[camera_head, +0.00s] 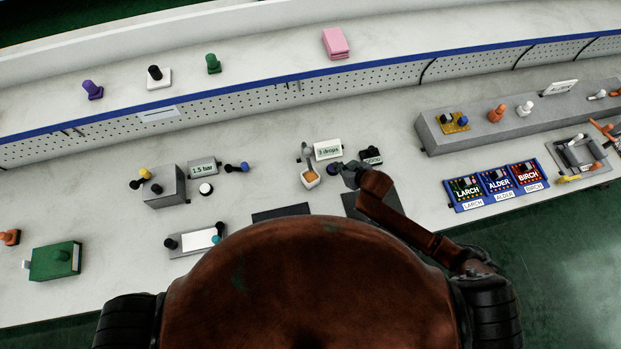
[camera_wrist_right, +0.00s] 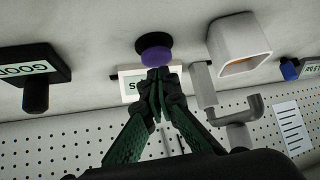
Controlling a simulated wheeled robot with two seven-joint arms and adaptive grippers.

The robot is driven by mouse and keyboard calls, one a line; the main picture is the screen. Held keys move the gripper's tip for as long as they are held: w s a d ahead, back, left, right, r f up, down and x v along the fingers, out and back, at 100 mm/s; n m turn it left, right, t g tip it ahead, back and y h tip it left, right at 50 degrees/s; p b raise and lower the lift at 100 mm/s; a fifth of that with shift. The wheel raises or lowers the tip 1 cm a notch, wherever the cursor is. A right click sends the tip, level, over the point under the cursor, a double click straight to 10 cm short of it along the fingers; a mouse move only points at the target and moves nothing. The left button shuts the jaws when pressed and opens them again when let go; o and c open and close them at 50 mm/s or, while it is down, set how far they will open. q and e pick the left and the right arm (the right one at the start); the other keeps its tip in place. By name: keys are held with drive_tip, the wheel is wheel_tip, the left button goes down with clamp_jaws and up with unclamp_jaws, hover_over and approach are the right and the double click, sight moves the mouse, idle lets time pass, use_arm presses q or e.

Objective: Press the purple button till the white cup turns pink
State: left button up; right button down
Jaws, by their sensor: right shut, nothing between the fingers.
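The purple button (camera_wrist_right: 155,50) sits on a dark round base on the bench in the right wrist view; in the head view it (camera_head: 333,169) is partly hidden by my gripper. My right gripper (camera_wrist_right: 158,76) is shut and empty, its fingertips at the button's edge; I cannot tell whether they touch it. In the head view the gripper (camera_head: 348,170) is just right of the button. The white cup (camera_head: 310,184) stands left of the button with orange inside; it also shows in the wrist view (camera_wrist_right: 223,38). Its outside is white. My left gripper is out of view.
A "3 drops" sign (camera_head: 328,150) stands behind the button. A black stand marked GOOD (camera_head: 371,156) is close on the right. A grey spout-like fixture (camera_wrist_right: 205,88) stands near the cup. A pegboard wall (camera_head: 225,112) runs behind.

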drive_tip(key=shift+f, duration=0.1)
idle(0.4)
drive_tip(key=shift+f+b, duration=0.6)
drive_tip(key=shift+f, duration=0.35)
drive_tip(key=shift+r, duration=0.1)
drive_tip(key=shift+r+p, duration=1)
drive_tip(key=shift+p, duration=0.25)
drive_tip(key=shift+f, duration=0.2)
